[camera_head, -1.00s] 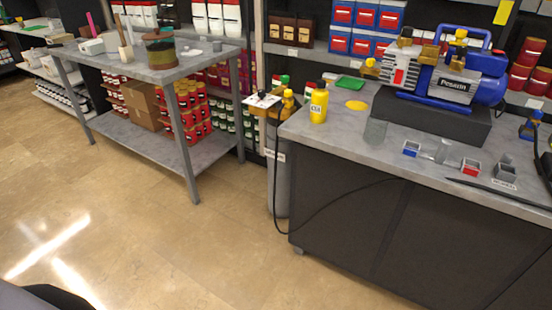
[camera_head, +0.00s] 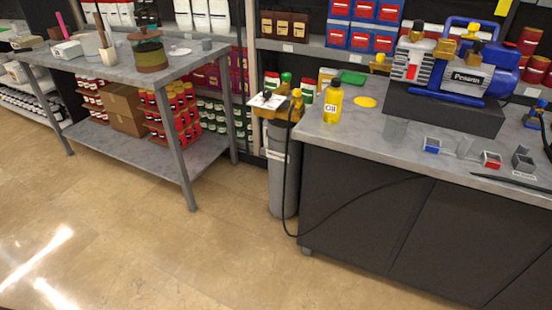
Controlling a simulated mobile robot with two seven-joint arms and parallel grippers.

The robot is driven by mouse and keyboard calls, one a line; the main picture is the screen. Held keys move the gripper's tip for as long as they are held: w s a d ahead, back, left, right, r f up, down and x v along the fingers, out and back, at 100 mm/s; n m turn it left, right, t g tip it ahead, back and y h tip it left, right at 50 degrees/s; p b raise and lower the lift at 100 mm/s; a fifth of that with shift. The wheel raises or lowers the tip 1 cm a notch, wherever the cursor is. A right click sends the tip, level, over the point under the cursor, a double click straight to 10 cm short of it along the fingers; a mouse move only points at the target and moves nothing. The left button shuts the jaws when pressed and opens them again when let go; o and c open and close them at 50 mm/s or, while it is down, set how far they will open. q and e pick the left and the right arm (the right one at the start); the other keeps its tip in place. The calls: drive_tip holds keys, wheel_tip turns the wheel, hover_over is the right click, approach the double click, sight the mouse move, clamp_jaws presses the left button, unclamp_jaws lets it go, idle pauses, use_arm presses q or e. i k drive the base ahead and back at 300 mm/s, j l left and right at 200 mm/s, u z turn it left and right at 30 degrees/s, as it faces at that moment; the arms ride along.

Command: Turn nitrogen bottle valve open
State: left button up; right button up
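The nitrogen bottle (camera_head: 281,170) is a grey cylinder standing upright on the floor between the two tables. Brass valve fittings (camera_head: 277,110) sit on its top, with a white tag and a dark round part beside them. A small yellow part (camera_head: 297,94) shows at the right of the fittings. A black hose (camera_head: 286,180) runs down from the fittings and across the front of the right bench. The valve's setting is too small to tell. Neither of my grippers shows in this view.
The right workbench (camera_head: 360,150) holds a blue Pesann vacuum pump (camera_head: 465,78), a yellow oil bottle (camera_head: 333,104) and small trays. A grey metal table (camera_head: 100,68) stands at left. Stocked shelves line the back. The floor (camera_head: 150,255) in front is clear.

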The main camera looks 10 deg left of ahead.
sight(286, 77)
drive_tip(key=j, duration=0.45)
drive_tip(key=i+j+u, duration=0.1)
drive_tip(key=j, duration=0.3)
drive_tip(key=i+j+z, duration=0.25)
drive_tip(key=i+j, duration=0.2)
drive_tip(key=i+j+z, duration=0.15)
drive_tip(key=j, duration=0.25)
drive_tip(key=i+j+z, duration=0.1)
drive_tip(key=i+j, duration=0.15)
drive_tip(key=i+j+z, duration=0.15)
drive_tip(key=j, duration=0.25)
drive_tip(key=i+j+z, duration=0.15)
drive_tip(key=j, duration=0.2)
drive_tip(key=i+j+z, duration=0.1)
drive_tip(key=j, duration=0.3)
drive_tip(key=i, duration=0.1)
